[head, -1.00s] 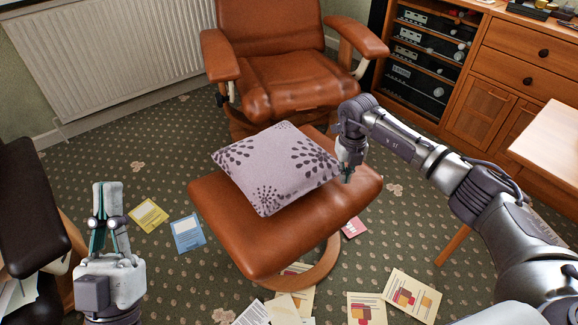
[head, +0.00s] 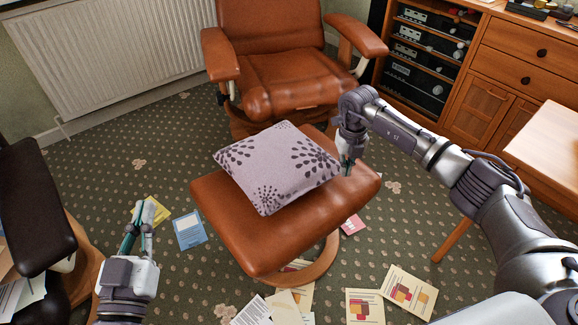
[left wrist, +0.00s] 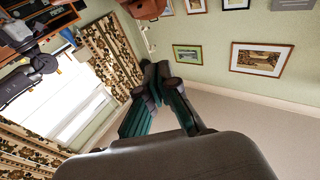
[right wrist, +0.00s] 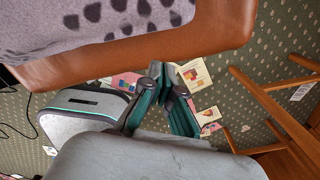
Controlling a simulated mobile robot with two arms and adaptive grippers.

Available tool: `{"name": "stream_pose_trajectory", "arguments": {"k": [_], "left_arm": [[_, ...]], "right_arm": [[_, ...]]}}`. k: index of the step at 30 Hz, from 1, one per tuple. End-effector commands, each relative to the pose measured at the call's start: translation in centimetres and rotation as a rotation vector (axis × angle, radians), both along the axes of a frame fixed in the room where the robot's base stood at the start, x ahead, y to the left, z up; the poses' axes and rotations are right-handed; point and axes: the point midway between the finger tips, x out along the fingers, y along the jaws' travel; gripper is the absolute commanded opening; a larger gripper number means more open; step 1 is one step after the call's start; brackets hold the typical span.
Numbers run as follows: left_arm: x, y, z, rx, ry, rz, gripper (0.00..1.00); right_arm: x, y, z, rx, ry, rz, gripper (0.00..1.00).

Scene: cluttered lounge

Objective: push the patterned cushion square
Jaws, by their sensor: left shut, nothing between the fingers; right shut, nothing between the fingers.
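The patterned cushion (head: 272,165), pale lilac with dark leaf-dot bursts, lies on the brown leather footstool (head: 250,245). It sits turned at an angle to the seat, towards its far left part. My right gripper (head: 346,170) is shut and points down at the cushion's right corner, over the seat; whether it touches the cushion I cannot tell. In the right wrist view the cushion (right wrist: 100,20) and the stool edge (right wrist: 150,55) show above the shut fingers (right wrist: 162,85). My left gripper (head: 140,222) is shut and empty, away from the stool at the lower left.
A leather armchair (head: 285,80) stands behind the stool. Papers and booklets (head: 392,291) lie on the carpet around it. A dark seat (head: 30,205) is at left, a wooden table (head: 545,145) at right. A wooden cabinet (head: 490,110) stands behind.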

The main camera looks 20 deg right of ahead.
Motion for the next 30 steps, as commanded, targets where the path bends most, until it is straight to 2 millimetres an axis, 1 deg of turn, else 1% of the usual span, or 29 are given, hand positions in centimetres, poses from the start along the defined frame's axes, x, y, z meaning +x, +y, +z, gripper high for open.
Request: {"name": "stream_pose_trajectory", "arguments": {"k": [9, 21, 24, 30], "left_arm": [[0.0, 0.5, -3.0, 0.047, 0.182, 0.011, 0.00], [-0.8, 1.3, -6.8, 0.101, 0.395, 0.025, 0.00], [-1.0, 1.4, -7.2, 0.106, 0.417, 0.026, 0.00], [-1.0, 1.4, -7.3, 0.107, 0.419, 0.026, 0.00]], "right_arm": [[0.0, 0.0, 1.1, 0.000, 0.000, 0.000, 0.00], [0.0, 0.0, 2.1, 0.000, 0.000, 0.000, 0.00], [0.0, 0.0, 2.1, 0.000, 0.000, 0.000, 0.00], [0.0, 0.0, 2.1, 0.000, 0.000, 0.000, 0.00]]}}
